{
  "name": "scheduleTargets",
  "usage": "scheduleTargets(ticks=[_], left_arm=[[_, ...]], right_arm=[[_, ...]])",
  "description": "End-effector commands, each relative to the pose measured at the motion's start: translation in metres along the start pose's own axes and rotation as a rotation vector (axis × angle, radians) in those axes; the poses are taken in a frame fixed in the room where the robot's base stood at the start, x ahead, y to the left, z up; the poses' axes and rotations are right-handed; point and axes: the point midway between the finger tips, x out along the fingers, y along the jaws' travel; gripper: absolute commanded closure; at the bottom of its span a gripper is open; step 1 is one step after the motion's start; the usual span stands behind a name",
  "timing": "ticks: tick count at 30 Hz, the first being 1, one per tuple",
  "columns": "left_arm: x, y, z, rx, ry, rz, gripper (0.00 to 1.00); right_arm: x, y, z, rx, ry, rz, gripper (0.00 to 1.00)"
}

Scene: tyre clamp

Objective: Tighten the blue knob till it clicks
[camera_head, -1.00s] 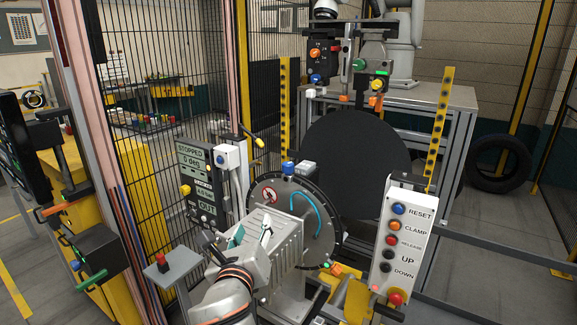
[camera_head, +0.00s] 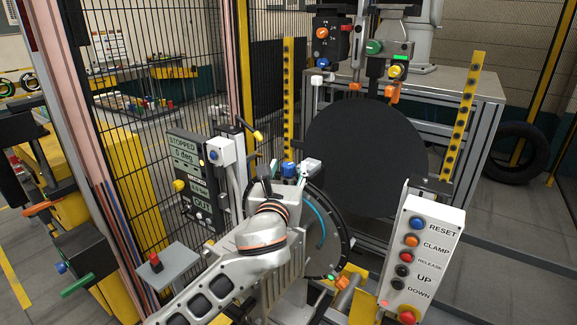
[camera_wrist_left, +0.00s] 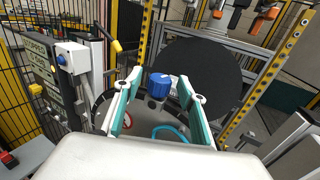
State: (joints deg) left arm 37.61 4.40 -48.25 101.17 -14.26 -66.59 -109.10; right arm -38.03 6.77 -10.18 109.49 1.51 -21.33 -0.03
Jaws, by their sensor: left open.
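The blue knob (camera_head: 288,169) stands at the top of the dark round ring (camera_head: 341,222) of the clamp. In the left wrist view the blue knob (camera_wrist_left: 159,86) is between the two fingers and just beyond them. Clear gaps show on both sides of it. My left gripper (camera_head: 279,182) is open, with its teal-padded fingers apart and nothing held. In the head view my wrist hides much of the ring and the gripper's fingers are hard to make out. My right gripper is not in view.
A display panel reading STOPPED (camera_head: 190,165) and a white box with a blue button (camera_head: 220,151) stand close on the left. A button panel (camera_head: 419,255) stands at the right. A large black disc (camera_head: 365,155) is behind the ring. A red button (camera_head: 155,262) sits at lower left.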

Motion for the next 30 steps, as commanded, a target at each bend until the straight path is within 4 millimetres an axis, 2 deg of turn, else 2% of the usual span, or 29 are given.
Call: scheduleTargets(ticks=[6,14,17,19,30], left_arm=[[0.015,0.0,0.0,0.0,0.001,0.0,0.59],[0.017,0.0,0.0,-0.001,0.001,-0.001,0.59],[0.016,0.0,0.0,-0.001,0.001,-0.001,0.8],[0.016,0.0,0.0,-0.001,0.001,0.0,0.98],[0.017,0.002,0.001,0.0,-0.001,-0.032,0.99]], right_arm=[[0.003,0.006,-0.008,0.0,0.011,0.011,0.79],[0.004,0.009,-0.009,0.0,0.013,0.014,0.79],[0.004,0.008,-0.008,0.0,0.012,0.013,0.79],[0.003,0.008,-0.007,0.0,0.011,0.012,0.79],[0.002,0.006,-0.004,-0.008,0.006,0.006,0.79]])
